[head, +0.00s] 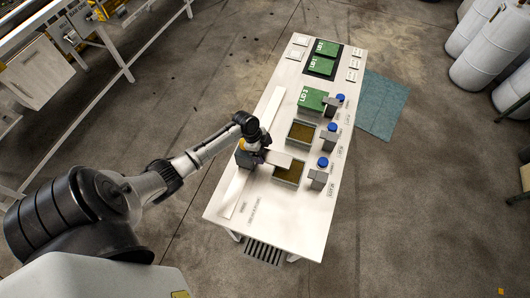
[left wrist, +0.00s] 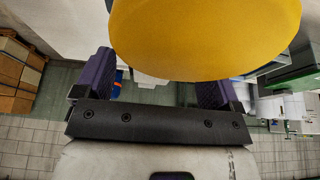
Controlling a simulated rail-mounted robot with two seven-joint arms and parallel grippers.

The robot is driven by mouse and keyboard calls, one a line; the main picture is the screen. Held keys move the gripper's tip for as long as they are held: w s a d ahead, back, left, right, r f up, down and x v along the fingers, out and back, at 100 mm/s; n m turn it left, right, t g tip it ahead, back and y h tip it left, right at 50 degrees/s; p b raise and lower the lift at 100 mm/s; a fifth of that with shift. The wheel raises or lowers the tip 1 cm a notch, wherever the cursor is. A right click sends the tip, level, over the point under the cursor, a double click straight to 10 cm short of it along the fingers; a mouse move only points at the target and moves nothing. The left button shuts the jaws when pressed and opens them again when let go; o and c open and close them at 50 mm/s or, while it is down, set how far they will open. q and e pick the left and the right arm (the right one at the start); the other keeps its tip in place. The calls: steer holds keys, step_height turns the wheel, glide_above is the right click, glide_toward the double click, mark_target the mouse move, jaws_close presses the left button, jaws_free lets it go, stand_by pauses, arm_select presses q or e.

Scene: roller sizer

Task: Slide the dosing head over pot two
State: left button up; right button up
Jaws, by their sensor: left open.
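The dosing head's pale block (head: 278,158) reaches from my left gripper (head: 247,155) over the rear edge of the nearest open pot (head: 288,174), whose contents are brown. Another open brown-filled pot (head: 300,132) sits just behind it. A pot farther back is covered by a green lid (head: 311,99). Pot numbers are too small to read. In the left wrist view my purple fingers (left wrist: 155,80) are apart. A big rounded yellow part (left wrist: 205,35) fills the space close to the camera; whether the fingers touch it I cannot tell. My right gripper is not in view.
The white table (head: 225,205) carries a pale strip (head: 237,190) along its left side. Posts with blue knobs (head: 323,162) stand right of the pots. Green lids (head: 320,65) lie on a dark mat at the far end. White drums (head: 480,50) stand at the right.

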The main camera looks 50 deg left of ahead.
arm_select(q)
steer(key=shift+x, duration=1.05)
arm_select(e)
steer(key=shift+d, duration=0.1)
arm_select(q)
steer(key=shift+c, duration=0.4)
